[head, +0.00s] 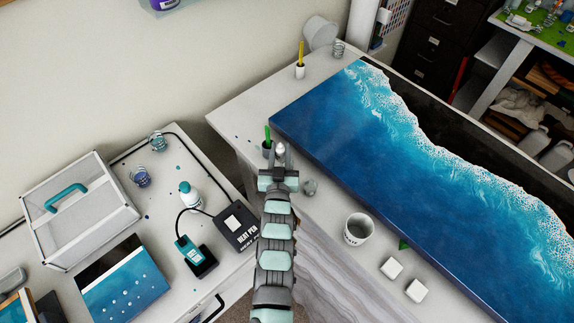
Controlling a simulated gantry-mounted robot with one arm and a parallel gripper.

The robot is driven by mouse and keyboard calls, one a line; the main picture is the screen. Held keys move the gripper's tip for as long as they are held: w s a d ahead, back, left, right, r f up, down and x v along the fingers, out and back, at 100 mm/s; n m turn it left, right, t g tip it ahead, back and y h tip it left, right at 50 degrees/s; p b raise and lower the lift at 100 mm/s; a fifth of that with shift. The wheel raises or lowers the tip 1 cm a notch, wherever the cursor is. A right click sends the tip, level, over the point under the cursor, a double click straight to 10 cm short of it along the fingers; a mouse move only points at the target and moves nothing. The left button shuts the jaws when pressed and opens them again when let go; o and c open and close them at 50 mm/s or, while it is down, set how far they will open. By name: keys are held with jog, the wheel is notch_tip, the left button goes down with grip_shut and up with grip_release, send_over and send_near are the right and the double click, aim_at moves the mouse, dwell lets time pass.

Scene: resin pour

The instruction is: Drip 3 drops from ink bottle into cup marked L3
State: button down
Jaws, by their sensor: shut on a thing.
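My gripper (280,163) is over the near left part of the white bench and is shut on a small pale thing (281,150). Only its light tip shows, and my gripper hides the rest, so I cannot tell for sure that it is the ink bottle. A white cup (358,229) with dark marks on its side stands upright on the bench, to the right of and nearer than my gripper. Its marks are too small to read as L3.
A blue wave panel (340,130) fills much of the bench. A small dark pot with a green stick (267,147) and a small grey piece (310,187) are close to my gripper. A heat pen box (236,228) is on the left table.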

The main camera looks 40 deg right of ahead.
jog(key=shift+r, duration=0.1)
jog(key=shift+r+p, duration=0.3)
jog(key=shift+r, duration=0.75)
jog(key=shift+f, duration=0.1)
